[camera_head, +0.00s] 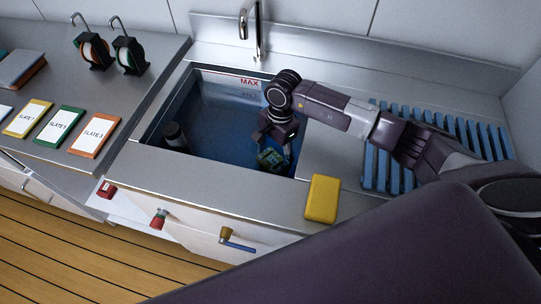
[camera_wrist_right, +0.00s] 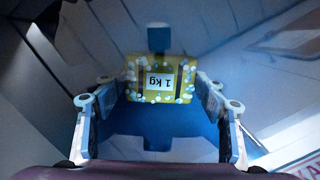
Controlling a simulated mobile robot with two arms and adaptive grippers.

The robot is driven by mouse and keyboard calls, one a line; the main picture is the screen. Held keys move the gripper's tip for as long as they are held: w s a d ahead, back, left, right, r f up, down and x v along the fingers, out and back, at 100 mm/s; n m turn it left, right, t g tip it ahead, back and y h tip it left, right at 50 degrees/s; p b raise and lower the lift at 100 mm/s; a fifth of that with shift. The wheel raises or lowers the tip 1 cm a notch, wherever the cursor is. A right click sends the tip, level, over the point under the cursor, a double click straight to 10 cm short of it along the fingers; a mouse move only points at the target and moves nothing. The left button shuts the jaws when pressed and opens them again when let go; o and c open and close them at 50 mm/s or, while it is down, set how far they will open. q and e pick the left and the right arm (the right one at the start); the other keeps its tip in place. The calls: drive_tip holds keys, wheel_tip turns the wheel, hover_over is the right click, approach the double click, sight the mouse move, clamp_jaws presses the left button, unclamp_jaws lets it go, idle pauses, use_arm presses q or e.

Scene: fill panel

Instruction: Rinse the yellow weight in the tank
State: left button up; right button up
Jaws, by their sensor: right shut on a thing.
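The yellow weight (camera_wrist_right: 160,80), labelled "1 kg" and dotted with white bubble-like specks, sits between the fingers of my right gripper (camera_wrist_right: 158,98) in the wrist view. In the head view my right gripper (camera_head: 275,146) reaches down inside the tank (camera_head: 212,168), near its right wall. The weight (camera_head: 270,158) shows there greenish at the fingertips, low in the blue-tinted tank. My right gripper is shut on the weight. A red "MAX" mark is on the tank's back wall. The exact water level is hard to tell. My left gripper is not in view.
A yellow block (camera_head: 322,198) lies on the front counter. A blue slatted rack (camera_head: 372,165) is at right, under my right arm. A tap (camera_head: 260,35) rises behind the tank. A dark cylinder (camera_head: 175,135) is in the tank's left side. Several slates (camera_head: 60,127) lie on the left counter.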

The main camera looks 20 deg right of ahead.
drive_tip(key=shift+d+r, duration=0.1)
drive_tip(key=shift+w+a+b, duration=0.45)
drive_tip(key=shift+a+b, duration=0.05)
drive_tip(key=shift+a, duration=0.1)
idle(0.5)
drive_tip(key=shift+w+a, duration=0.1)
drive_tip(key=shift+a, duration=0.1)
drive_tip(key=shift+w+a, duration=0.15)
drive_tip(key=shift+d, duration=0.2)
idle(0.4)
drive_tip(key=shift+s+d, duration=0.3)
drive_tip(key=shift+s, duration=0.05)
drive_tip(key=shift+s+d, duration=0.4)
drive_tip(key=shift+d, duration=0.05)
drive_tip(key=shift+w+a+b, duration=0.25)
drive_tip(key=shift+a+b, duration=0.05)
idle(0.4)
